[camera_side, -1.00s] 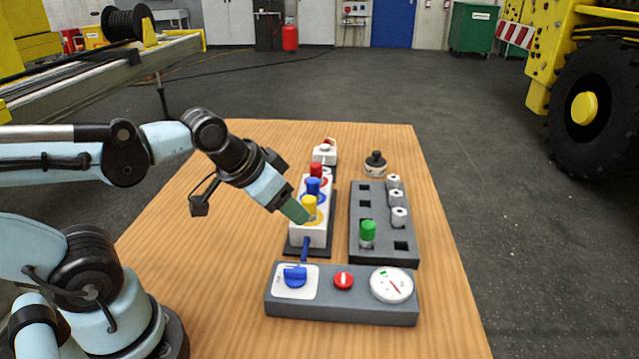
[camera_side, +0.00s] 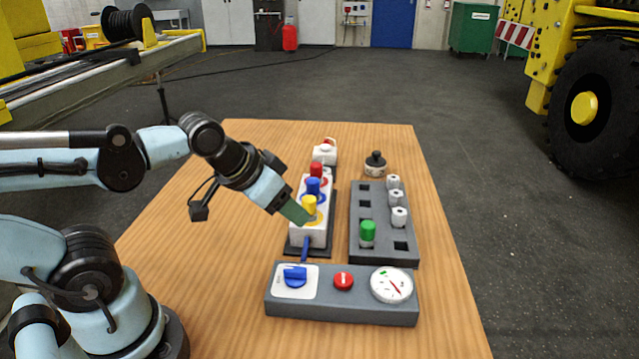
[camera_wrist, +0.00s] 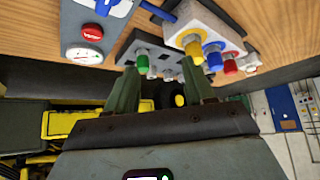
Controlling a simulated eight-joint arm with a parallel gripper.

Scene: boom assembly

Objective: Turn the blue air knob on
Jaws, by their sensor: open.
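The blue air knob (camera_side: 295,275) sits on a white plate at the left end of the grey control panel (camera_side: 343,310), at the front of the table. In the wrist view the blue knob (camera_wrist: 104,6) is at the top edge, partly cut off. My gripper (camera_side: 296,211) hangs above and behind the knob, beside the yellow plug on the white block, apart from the knob. In the wrist view my gripper (camera_wrist: 162,92) shows its two green fingers spread apart with nothing between them.
The panel also carries a red button (camera_side: 343,281) and a round gauge (camera_side: 391,285). A white block (camera_side: 315,233) with yellow, blue and red plugs stands behind it. A grey tray (camera_side: 385,256) holds a green-capped plug and several white ones. The table's left front is clear.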

